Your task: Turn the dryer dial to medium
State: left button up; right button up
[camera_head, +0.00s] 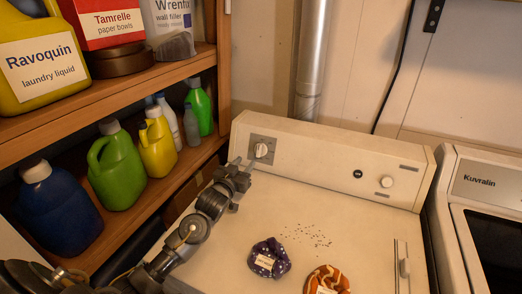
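The dryer (330,205) is the cream machine in the middle, with a raised control panel along its back. A white dial (261,150) sits on a grey plate (270,141) at the panel's left end. Its markings are too small to read. My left gripper (241,167) is just below and left of the left dial, near the panel's lower edge. Its fingers are small and dark, and their opening is unclear. I cannot tell whether it touches the dial. My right gripper is out of view.
A purple dotted cloth bundle (269,258) and an orange patterned one (327,280) lie on the dryer top near scattered dark specks. Wooden shelves (150,82) with bottles stand close on the left. A second machine (485,190) stands right. A metal pipe (312,60) rises behind.

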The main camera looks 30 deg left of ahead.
aim_at(259, 145)
pick_arm(q)
jog(key=w, duration=0.3)
jog(key=w+p, duration=0.1)
jog(key=w, duration=0.3)
jog(key=w+p, duration=0.1)
jog(key=w, duration=0.2)
jog(key=shift+w+a, duration=0.25)
jog(key=shift+w, duration=0.15)
grip_shut()
